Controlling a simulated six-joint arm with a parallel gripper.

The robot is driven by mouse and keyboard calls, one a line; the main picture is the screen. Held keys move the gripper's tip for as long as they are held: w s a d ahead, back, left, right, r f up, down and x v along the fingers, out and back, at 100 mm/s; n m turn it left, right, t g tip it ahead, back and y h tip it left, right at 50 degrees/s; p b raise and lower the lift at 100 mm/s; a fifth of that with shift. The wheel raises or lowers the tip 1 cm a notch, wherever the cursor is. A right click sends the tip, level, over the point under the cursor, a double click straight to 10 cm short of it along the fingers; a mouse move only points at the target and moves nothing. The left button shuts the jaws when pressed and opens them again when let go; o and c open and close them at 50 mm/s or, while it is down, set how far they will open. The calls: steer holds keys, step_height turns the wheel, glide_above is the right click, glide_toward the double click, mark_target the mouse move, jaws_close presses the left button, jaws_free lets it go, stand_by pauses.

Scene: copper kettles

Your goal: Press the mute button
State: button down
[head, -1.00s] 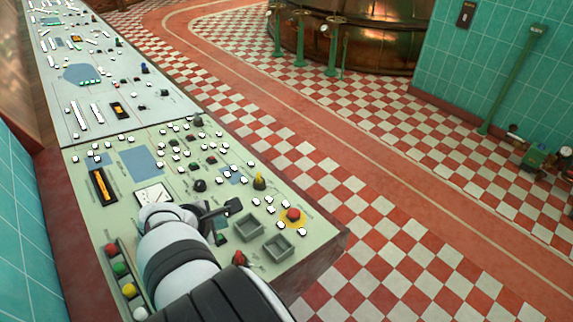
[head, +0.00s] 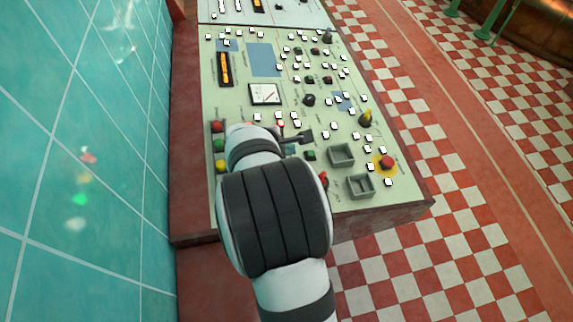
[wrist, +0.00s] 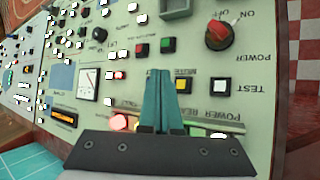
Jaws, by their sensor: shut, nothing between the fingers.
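My gripper (wrist: 160,72) is shut and empty, its teal fingers together over the lower part of the pale green console (wrist: 120,20). In the head view my gripper (head: 290,150) is partly hidden by my arm. In the wrist view a yellow square button (wrist: 183,85) is just right of the fingertips, and a white square button (wrist: 220,85) is beyond it, beside the label "TEST". A red button (wrist: 141,50) and a green button (wrist: 168,45) lie past the tips. I cannot read a "mute" label. I cannot tell whether the tips touch the panel.
A red power knob (wrist: 225,35) stands up right of the fingers. A row of lamps (wrist: 120,122) lies by the gripper body. Two grey recessed trays (head: 342,155) and a red button on yellow (head: 387,161) are at the console's right. A teal wall (head: 90,150) is left.

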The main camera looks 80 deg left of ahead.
steer(key=shift+s+f, duration=0.25)
steer(key=shift+f, duration=0.85)
steer(key=shift+s+f, duration=0.2)
steer(key=shift+f, duration=0.85)
steer(key=shift+f, duration=0.45)
steer(key=shift+s+f, duration=0.15)
steer(key=shift+f, duration=0.15)
stand_by(0.7)
stand_by(0.3)
steer(key=shift+w+r, duration=0.2)
steer(key=shift+r, duration=0.55)
steer(key=shift+w+r, duration=0.25)
steer(key=shift+r, duration=1)
steer(key=shift+w+r, duration=0.25)
steer(key=shift+r, duration=0.95)
